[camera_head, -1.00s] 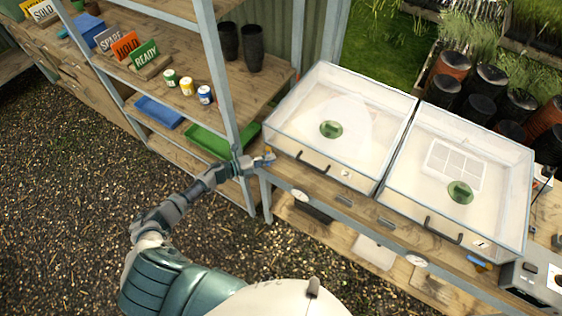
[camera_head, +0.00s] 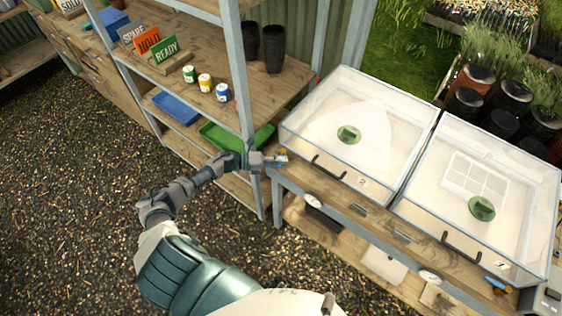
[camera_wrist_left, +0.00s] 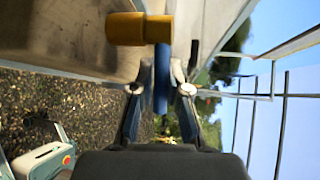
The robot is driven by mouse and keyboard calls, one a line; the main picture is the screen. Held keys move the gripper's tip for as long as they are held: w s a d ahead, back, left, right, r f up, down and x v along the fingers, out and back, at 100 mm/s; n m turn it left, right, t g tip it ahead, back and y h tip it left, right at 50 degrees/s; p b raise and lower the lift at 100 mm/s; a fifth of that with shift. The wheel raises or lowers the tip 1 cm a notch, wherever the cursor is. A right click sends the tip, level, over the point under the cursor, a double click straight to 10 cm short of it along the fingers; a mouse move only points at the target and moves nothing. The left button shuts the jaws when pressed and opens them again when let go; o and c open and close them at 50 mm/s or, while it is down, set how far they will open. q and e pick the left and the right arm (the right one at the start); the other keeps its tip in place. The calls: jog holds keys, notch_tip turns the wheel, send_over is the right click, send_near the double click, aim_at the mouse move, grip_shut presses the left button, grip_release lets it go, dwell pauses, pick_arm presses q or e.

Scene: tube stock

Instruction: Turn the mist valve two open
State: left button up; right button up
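My left gripper (camera_head: 278,159) is at the bench's left front corner, at the valve beside the clear case marked 2. In the left wrist view, the valve's blue lever (camera_wrist_left: 161,78) stands between the two fingers (camera_wrist_left: 160,92), with a small gap seen on each side. The yellow-orange valve body (camera_wrist_left: 140,29) lies just beyond the fingertips. In the head view the gripper mostly hides this valve. A second valve with a blue lever (camera_head: 496,284) sits by the case marked 1. My right gripper is not in view.
Two clear cases, marked 2 (camera_head: 296,133) and 1 (camera_head: 411,208), stand on the wooden bench. A shelf post (camera_head: 240,85) rises close to my left gripper. A green tray (camera_head: 212,137) and small cans (camera_head: 205,84) are on the shelves. Gravel floor in front is open.

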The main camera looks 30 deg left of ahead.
pick_arm(q)
jog(key=o, duration=0.4)
jog(key=shift+f, duration=0.25)
jog(key=shift+c, duration=0.2)
jog(key=shift+a, duration=0.15)
jog(key=shift+r, duration=0.1)
jog(key=shift+a, duration=0.1)
jog(key=v, duration=1.2)
jog(key=shift+w, duration=0.1)
